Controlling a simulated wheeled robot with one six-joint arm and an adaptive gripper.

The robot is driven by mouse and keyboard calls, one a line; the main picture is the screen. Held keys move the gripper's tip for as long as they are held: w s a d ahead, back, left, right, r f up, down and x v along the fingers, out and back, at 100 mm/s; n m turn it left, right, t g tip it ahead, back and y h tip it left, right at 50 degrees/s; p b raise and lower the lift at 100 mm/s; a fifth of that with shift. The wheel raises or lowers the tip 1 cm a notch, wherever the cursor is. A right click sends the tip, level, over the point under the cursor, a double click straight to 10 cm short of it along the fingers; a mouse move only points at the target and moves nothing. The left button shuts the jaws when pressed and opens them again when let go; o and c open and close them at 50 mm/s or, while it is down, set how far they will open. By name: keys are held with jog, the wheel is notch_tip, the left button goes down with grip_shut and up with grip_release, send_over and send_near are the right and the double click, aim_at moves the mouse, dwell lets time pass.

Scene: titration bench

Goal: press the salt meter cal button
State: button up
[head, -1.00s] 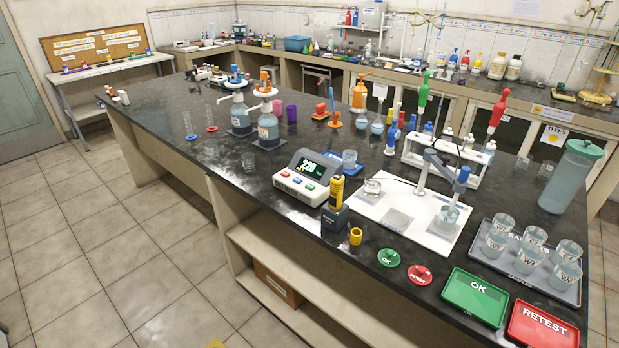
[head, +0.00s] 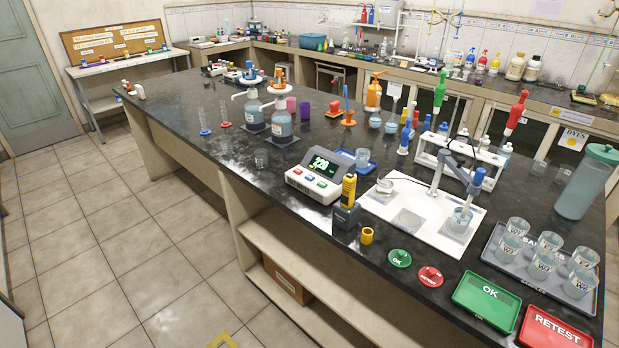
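A white bench meter (head: 318,178) with a lit green display and a row of small coloured buttons (head: 309,178) stands near the front edge of the dark bench. A yellow handheld meter (head: 349,188) stands upright in a dark holder (head: 346,216) just right of it. I cannot read a salt or cal label on either one. My gripper is not in view, and nothing covers the front of the white meter.
Green OK (head: 487,296) and red RETEST (head: 551,331) trays lie at the front right.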

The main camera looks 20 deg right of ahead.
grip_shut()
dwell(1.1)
